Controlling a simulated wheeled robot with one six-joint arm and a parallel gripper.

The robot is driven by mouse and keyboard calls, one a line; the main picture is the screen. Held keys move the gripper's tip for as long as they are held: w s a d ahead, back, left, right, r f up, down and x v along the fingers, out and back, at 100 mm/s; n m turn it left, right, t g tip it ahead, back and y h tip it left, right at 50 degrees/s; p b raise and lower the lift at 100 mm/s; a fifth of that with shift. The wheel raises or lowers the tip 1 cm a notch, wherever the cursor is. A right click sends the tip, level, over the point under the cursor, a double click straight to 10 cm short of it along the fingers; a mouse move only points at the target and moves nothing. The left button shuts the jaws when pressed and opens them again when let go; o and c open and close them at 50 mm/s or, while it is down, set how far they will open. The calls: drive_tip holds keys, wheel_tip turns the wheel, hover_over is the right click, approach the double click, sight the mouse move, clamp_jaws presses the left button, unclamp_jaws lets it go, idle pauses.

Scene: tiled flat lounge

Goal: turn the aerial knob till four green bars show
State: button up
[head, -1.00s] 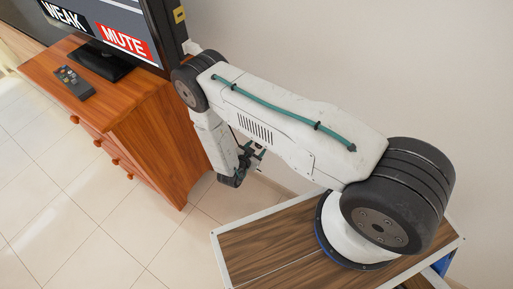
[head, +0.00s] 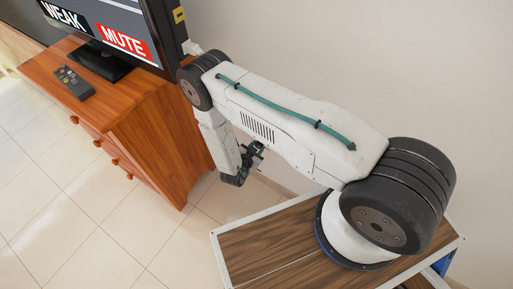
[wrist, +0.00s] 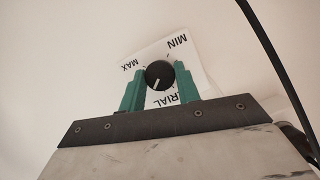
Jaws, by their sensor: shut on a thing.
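The aerial knob (wrist: 158,71) is round and black with a white pointer line, which points down and slightly left in the wrist view. It sits on a white plate (wrist: 181,54) marked MIN at the upper right and MAX at the left; "RIAL" shows below, with the rest of that word hidden. My gripper (wrist: 160,80) has its green fingers on both sides of the knob, shut on it. In the head view my gripper (head: 253,155) is partly hidden by my arm. The television (head: 97,22) shows "WEAK" and a red "MUTE" label; no green bars are in view.
A wooden cabinet (head: 150,115) with drawers holds the television and a dark remote (head: 74,82). A black cable (wrist: 275,65) runs down the right of the wrist view. Tiled floor (head: 60,190) is clear in front of the cabinet.

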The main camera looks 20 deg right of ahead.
drive_tip(key=shift+s+d+f+m+t+y, duration=0.1)
drive_tip(key=shift+m+t+y, duration=0.15)
drive_tip(key=shift+m+t, duration=0.4)
drive_tip(key=shift+s+m+t+y, duration=0.1)
drive_tip(key=shift+m+t+y, duration=0.2)
drive_tip(key=shift+m, duration=0.65)
drive_tip(key=shift+t, duration=0.25)
drive_tip(key=o, duration=1)
drive_tip(key=shift+c, duration=0.2)
drive_tip(key=v, duration=0.7)
drive_tip(key=shift+s+a, duration=0.25)
drive_tip(key=shift+a, duration=0.05)
